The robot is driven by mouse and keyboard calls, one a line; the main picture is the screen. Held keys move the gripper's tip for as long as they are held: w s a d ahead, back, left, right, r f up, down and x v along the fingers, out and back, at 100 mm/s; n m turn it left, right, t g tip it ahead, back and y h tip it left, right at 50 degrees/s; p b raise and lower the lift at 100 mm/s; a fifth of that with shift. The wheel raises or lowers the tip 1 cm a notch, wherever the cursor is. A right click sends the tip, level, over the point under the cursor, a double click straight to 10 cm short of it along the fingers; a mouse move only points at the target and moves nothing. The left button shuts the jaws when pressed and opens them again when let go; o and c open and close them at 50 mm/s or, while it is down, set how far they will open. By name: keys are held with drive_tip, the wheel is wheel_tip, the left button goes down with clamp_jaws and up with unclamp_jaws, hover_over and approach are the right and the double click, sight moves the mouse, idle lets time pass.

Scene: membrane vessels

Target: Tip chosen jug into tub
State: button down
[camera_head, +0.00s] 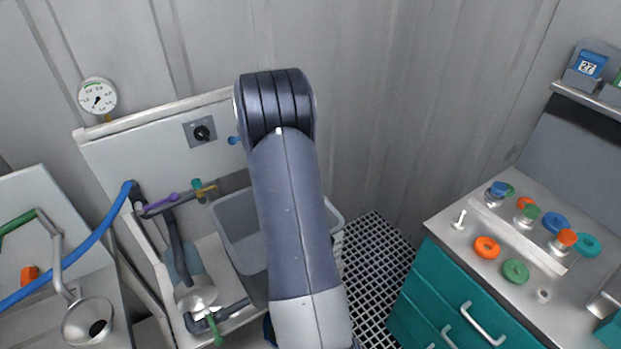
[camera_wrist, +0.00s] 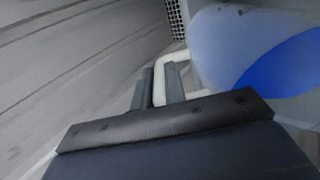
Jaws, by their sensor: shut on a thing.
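My gripper (camera_wrist: 160,88) is shut on the pale handle (camera_wrist: 184,56) of a jug in the wrist view. The jug (camera_wrist: 218,48) is whitish and translucent, with blue liquid (camera_wrist: 282,68) inside. In the head view my arm hides the gripper and nearly all of the jug. The grey tub (camera_head: 229,232) stands behind my arm in the head view, its right part covered by the arm.
A white panel and bench with pipes and valves (camera_head: 203,192) surround the tub on the left. A blue hose (camera_head: 95,235) runs at far left. A dark floor grate (camera_head: 375,262) is clear. A teal cabinet (camera_head: 465,320) at right carries several coloured caps.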

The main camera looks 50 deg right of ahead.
drive_tip(key=shift+r, duration=0.15)
drive_tip(key=shift+a+h+b, duration=0.15)
drive_tip(key=shift+h+b, duration=0.25)
drive_tip(key=shift+b, duration=0.25)
drive_tip(key=shift+r, duration=0.1)
drive_tip(key=shift+w+a+h+b, duration=0.1)
drive_tip(key=shift+a+h+b, duration=0.3)
drive_tip(key=shift+b, duration=1.15)
drive_tip(key=shift+a+r+g+h+b, duration=0.25)
drive_tip(key=shift+h+b, duration=0.25)
drive_tip(key=shift+b, duration=0.75)
drive_tip(key=shift+w+a+f+h+b, duration=0.2)
drive_tip(key=shift+f+h+b, duration=0.15)
drive_tip(key=shift+b, duration=0.8)
drive_tip(key=shift+a+r+g+h+b, duration=0.35)
drive_tip(key=shift+h+b, duration=0.3)
drive_tip(key=shift+b, duration=0.75)
drive_tip(key=shift+w+a+f+b, duration=0.1)
drive_tip(key=shift+a+f+b, duration=0.2)
drive_tip(key=shift+b, duration=0.3)
